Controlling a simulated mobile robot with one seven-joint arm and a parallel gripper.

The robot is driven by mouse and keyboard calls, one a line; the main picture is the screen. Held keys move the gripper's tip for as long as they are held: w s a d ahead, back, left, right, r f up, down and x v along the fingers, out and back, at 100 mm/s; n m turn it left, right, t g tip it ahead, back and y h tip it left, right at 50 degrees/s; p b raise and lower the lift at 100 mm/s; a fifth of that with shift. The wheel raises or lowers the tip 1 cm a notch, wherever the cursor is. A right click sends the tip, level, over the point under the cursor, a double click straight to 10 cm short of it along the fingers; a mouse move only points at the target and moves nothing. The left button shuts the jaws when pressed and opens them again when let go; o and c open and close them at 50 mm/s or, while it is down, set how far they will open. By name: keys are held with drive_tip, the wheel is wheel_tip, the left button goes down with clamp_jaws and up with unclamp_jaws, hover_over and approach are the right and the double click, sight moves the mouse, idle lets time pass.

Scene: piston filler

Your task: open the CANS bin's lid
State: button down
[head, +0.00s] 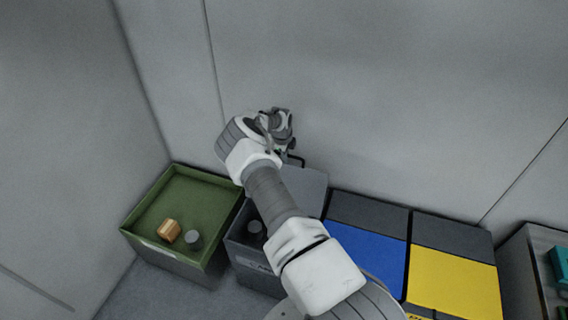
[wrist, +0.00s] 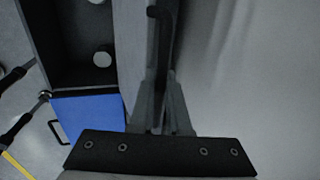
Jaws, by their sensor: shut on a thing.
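The dark grey bin (head: 243,236) stands between the green bin and the blue-lidded one; its front label is mostly hidden by my arm. Its grey lid (head: 309,188) is raised steeply at the back, near the wall. My gripper (wrist: 162,95) is shut on the lid's dark bar handle (wrist: 168,22). The handle also shows in the head view (head: 295,159), close to my gripper.
The green open bin (head: 213,176) at left holds a wooden-coloured block (head: 168,231) and a grey can (head: 193,239). The blue lid (head: 365,253) and yellow lid (head: 455,282) to the right are shut. A grey wall (head: 400,100) stands close behind.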

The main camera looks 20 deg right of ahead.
drive_tip(key=shift+w+d, duration=0.1)
drive_tip(key=shift+w, duration=0.05)
idle(0.3)
drive_tip(key=c, duration=0.9)
unclamp_jaws()
drive_tip(key=shift+f, duration=0.1)
drive_tip(key=v, duration=1.8)
drive_tip(key=shift+p, duration=0.3)
drive_tip(key=shift+w, duration=0.15)
